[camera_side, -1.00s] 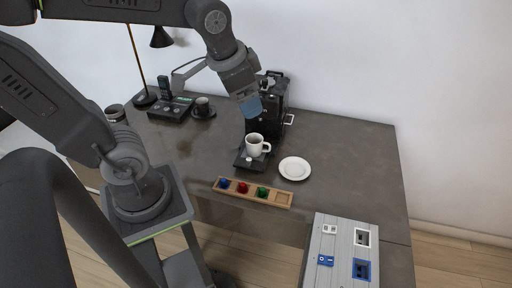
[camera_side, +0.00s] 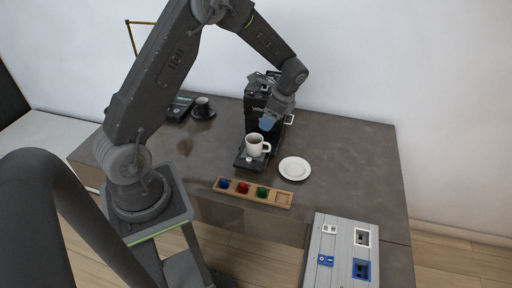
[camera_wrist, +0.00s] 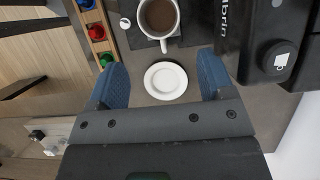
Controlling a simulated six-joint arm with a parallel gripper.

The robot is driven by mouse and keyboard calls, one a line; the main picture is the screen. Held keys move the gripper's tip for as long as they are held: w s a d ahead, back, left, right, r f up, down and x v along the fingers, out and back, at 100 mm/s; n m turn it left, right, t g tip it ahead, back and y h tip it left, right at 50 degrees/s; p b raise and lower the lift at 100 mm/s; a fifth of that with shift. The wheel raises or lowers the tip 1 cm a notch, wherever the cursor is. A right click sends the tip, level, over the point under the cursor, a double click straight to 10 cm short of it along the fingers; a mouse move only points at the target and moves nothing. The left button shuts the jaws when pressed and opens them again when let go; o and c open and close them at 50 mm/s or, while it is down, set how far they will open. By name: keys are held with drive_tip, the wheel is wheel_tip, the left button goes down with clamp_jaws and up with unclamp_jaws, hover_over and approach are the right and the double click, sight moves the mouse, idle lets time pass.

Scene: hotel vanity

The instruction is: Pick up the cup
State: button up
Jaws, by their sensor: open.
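A white cup (camera_side: 256,145) stands upright on the drip tray of the black coffee machine (camera_side: 258,96). In the wrist view the cup (camera_wrist: 158,16) is at the top centre, filled with brown liquid, its handle pointing toward the bottom right. My gripper (camera_side: 268,123) is just above and behind the cup in the side view. In the wrist view my gripper's blue fingertips (camera_wrist: 162,82) are wide apart with nothing between them but the white saucer (camera_wrist: 166,80) lying below on the table. The cup lies beyond the fingertips, apart from them.
The saucer (camera_side: 294,169) is empty, right of the machine. A wooden tray (camera_side: 283,199) with blue, red and green capsules lies in front. A dark cup (camera_side: 202,103) and phone stand at the back left. A grey panel (camera_side: 340,250) with switches is at the front right.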

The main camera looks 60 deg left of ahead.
sight(254, 143)
drive_tip(key=x, duration=1.3)
drive_tip(key=shift+f, duration=0.25)
drive_tip(key=c, duration=0.8)
